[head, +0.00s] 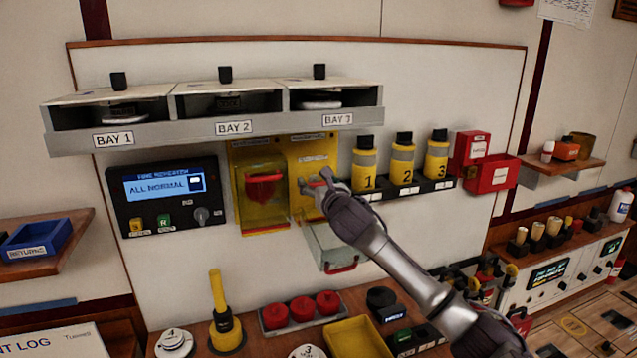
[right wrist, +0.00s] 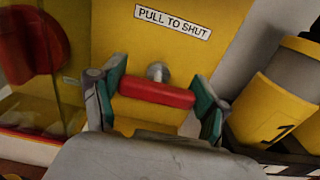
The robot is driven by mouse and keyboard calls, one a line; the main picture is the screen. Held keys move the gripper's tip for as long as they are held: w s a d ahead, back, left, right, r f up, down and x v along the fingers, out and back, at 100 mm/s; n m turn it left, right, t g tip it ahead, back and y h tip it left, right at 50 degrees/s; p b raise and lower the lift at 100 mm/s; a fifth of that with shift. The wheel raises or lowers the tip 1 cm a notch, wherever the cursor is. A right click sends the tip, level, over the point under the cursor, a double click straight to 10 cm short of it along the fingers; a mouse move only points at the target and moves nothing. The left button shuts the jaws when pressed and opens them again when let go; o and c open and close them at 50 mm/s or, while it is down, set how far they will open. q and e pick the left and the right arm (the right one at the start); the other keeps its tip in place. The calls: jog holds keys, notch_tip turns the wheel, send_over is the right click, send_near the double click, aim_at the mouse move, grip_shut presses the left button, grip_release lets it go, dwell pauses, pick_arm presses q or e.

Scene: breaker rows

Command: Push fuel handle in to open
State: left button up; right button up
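The red fuel handle (right wrist: 157,93) is a short bar on a metal stem, on a yellow panel (right wrist: 235,20) labelled "PULL TO SHUT". In the head view the handle (head: 317,183) is partly hidden by my right gripper (head: 316,187). In the right wrist view the right gripper (right wrist: 158,95) has its two fingers apart, one at each end of the bar. I cannot tell if the fingertips touch the bar. A clear cover with a red edge (head: 341,268) hangs open below the panel. My left gripper is not in view.
Left of the handle, a red knob (head: 263,187) sits behind a closed clear cover. Yellow bottles numbered 1, 2 and 3 (head: 403,160) stand close on the right. The bay shelf (head: 215,127) is above. A display (head: 165,187) reads "ALL NORMAL". The bench below is crowded.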

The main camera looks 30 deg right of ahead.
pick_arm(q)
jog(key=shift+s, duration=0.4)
pick_arm(e)
jog(key=o, duration=0.4)
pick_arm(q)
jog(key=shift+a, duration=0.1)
pick_arm(e)
jog(key=shift+s, duration=0.15)
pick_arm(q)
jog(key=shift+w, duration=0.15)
pick_arm(e)
jog(key=v, duration=1.1)
jog(key=shift+s, duration=0.4)
jog(key=shift+f, duration=0.1)
